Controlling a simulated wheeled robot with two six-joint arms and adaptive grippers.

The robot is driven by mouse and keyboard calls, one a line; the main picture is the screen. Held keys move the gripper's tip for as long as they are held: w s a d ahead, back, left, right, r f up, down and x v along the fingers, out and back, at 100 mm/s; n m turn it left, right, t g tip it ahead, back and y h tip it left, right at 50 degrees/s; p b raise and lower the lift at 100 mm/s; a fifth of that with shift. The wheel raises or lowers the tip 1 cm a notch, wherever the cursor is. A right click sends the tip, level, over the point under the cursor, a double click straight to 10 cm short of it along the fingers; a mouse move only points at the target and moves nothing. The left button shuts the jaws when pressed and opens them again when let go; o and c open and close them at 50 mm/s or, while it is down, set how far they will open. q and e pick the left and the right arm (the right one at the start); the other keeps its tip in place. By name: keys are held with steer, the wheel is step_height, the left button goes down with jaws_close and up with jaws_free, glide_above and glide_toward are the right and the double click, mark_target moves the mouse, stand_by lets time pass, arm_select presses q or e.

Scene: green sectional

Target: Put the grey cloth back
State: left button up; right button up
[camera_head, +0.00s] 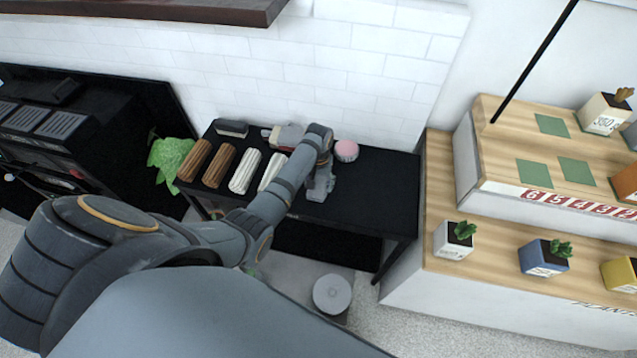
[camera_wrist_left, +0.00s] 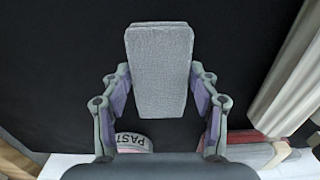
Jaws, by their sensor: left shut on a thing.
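My left gripper (camera_head: 320,186) is over the black table (camera_head: 372,205), to the right of the rolled cloths. In the left wrist view, the left gripper (camera_wrist_left: 160,90) is shut on the grey cloth (camera_wrist_left: 160,60), a light grey folded block between its two fingers. Black surface lies behind it. I cannot tell whether the cloth touches the table. In the head view, the arm and gripper make the cloth hard to pick out. My right gripper is not in view.
Two brown rolls (camera_head: 218,166) and two cream rolls (camera_head: 244,172) lie in a row on the table. A pink-topped round tin (camera_head: 346,150), a red-and-grey object (camera_head: 285,137) and a dark block (camera_head: 231,128) stand at the back. A wooden plant stand (camera_head: 435,200) is at right.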

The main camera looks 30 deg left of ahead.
mark_target(319, 184)
arm_select(q)
steer(key=o, duration=1.1)
steer(key=shift+f, duration=0.1)
step_height(319, 184, up, 12)
steer(key=shift+p, duration=0.35)
